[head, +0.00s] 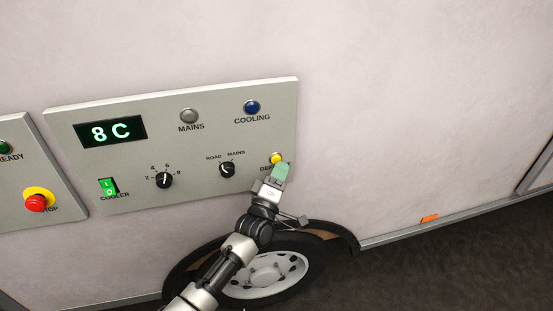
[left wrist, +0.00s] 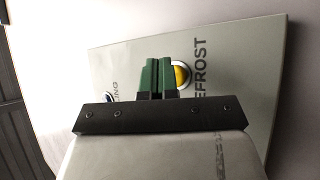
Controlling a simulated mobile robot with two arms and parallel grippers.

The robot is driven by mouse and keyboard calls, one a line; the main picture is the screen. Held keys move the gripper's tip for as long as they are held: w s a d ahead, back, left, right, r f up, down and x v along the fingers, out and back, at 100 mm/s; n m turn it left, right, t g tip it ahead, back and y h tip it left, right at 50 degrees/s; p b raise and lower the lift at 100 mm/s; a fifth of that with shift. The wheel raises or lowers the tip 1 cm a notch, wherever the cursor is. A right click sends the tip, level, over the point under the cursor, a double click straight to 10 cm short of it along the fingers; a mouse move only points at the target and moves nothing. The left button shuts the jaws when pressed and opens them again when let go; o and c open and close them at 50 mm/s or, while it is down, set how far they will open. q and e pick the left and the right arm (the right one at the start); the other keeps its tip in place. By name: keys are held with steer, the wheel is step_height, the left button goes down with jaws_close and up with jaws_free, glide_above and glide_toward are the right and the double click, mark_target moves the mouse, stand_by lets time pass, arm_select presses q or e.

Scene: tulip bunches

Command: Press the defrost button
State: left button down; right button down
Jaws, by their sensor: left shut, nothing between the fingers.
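The defrost button (head: 277,158) is a round yellow button in a pale ring at the lower right of the grey control panel (head: 215,135). Its label is partly hidden by my gripper in the head view. My left gripper (head: 280,172), with green fingertips, is shut and empty just below the button in that picture. In the left wrist view the shut green fingers (left wrist: 157,75) stand right beside the yellow button (left wrist: 181,74), overlapping its edge. I cannot tell whether they touch it. The word "EFROST" is readable there. My right gripper is not in view.
The panel also has a cooling lamp (head: 252,107), a mains lamp (head: 189,116), two black knobs (head: 227,170), a green cooler switch (head: 108,187) and an 8 C display (head: 110,132). A red stop button (head: 36,202) is on the left panel. A wheel (head: 275,273) is below.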

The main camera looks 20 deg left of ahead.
arm_select(q)
steer(key=shift+s+d, duration=0.15)
steer(key=shift+s, duration=0.1)
steer(key=s+d+p, duration=0.1)
steer(key=s, duration=0.1)
steer(key=s+d+p, duration=0.1)
steer(key=s, duration=0.1)
steer(key=shift+d, duration=0.4)
stand_by(0.6)
